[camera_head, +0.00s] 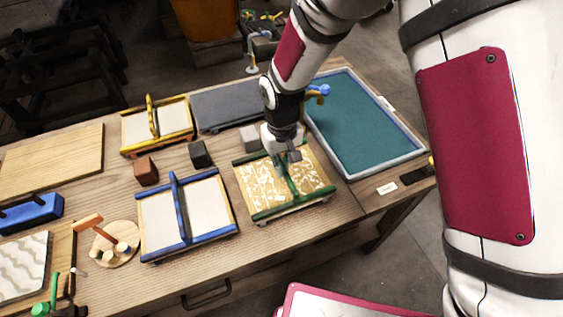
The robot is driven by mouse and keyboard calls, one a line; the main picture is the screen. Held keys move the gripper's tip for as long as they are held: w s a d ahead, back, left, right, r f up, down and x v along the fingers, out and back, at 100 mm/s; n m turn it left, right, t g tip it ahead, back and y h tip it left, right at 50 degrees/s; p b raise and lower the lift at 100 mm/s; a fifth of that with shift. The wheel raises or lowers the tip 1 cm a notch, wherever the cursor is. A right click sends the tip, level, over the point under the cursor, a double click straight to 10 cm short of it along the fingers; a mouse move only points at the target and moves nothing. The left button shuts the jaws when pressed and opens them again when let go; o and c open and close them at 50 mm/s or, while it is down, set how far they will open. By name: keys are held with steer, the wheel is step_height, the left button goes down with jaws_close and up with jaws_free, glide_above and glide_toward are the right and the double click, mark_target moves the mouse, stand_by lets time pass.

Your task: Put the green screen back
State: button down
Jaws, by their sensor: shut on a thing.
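The green screen (255,187) is a frame with green end bars, a green centre handle and a tan mesh patterned in white. It lies flat, or nearly so, at the table's right front, beside the blue screen. I cannot tell whether it touches the wood beneath. My gripper (286,157) is over its back part and shut on its green handle. The gripper and wrist hide part of the handle and the back bar.
The blue screen (156,214) and yellow screen (137,128) stand to the left. A dark slab (226,104) lies behind. A teal-filled tray (365,130) is at right. Small blocks, brown (146,171), black (200,154) and grey (250,137), stand between. Bare wood shows in front.

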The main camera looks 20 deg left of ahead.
steer(key=shift+f, duration=0.15)
steer(key=shift+f, duration=0.15)
steer(key=c, duration=1.7)
jaws_free()
